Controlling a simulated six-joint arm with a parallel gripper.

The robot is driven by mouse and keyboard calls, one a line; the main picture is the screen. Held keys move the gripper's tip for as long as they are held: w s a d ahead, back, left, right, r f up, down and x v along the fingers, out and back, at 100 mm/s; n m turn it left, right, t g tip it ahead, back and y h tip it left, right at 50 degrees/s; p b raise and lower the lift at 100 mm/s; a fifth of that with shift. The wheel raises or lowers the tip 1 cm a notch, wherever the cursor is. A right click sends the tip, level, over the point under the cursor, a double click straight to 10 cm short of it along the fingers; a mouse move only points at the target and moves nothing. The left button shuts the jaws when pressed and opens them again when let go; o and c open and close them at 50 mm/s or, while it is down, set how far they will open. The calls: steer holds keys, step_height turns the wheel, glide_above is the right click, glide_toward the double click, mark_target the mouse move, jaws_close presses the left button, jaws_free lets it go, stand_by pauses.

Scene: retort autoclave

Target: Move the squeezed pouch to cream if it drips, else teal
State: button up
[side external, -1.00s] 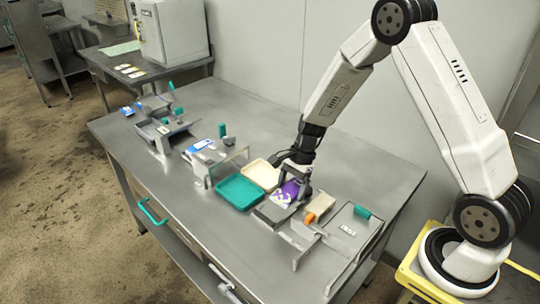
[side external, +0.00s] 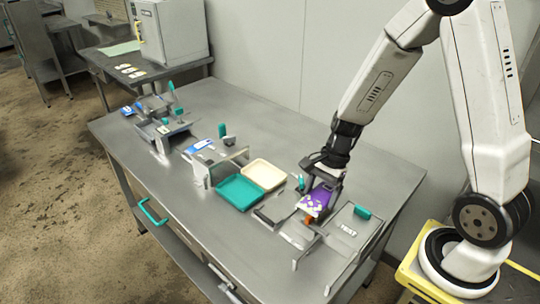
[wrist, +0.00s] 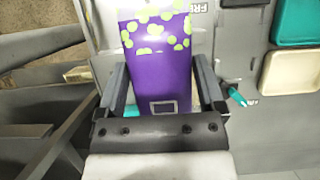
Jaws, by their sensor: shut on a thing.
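My gripper (wrist: 160,95) is shut on a purple pouch (wrist: 160,75) with yellow-green dots. In the side view the same pouch (side external: 318,199) hangs tilted from the jaws, above the near fixtures. Its lower end is cut off in the wrist view, and no drip can be made out. The teal tray (side external: 239,193) and the cream tray (side external: 264,174) lie side by side, left of my gripper, and look empty. The wrist view also shows the teal tray (wrist: 291,22) and the cream tray (wrist: 291,74) at its right edge.
A fixture with a teal handle (side external: 362,211) stands right of the pouch. A small orange piece (side external: 308,219) shows just below it. Several more metal fixtures (side external: 218,160) stand left of the trays. The table's back middle is clear.

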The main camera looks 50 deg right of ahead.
steer(key=shift+w, duration=0.1)
stand_by(0.5)
steer(key=w+n, duration=0.1)
steer(key=n, duration=0.1)
steer(key=a+n+g, duration=0.1)
steer(key=shift+w+r+n, duration=0.2)
steer(key=shift+w+n, duration=0.15)
steer(key=shift+n, duration=0.05)
steer(key=w+r+n+g+h, duration=0.1)
steer(key=w+n+h, duration=0.1)
steer(key=n, duration=0.5)
steer(key=w+a+r+n+g+h, duration=0.1)
steer(key=w+r+n+g+h, duration=0.1)
steer(key=w+n, duration=0.2)
steer(key=n, duration=0.3)
steer(key=shift+w+a+g, duration=0.15)
steer(key=shift+a+g, duration=0.1)
steer(key=shift+g, duration=0.05)
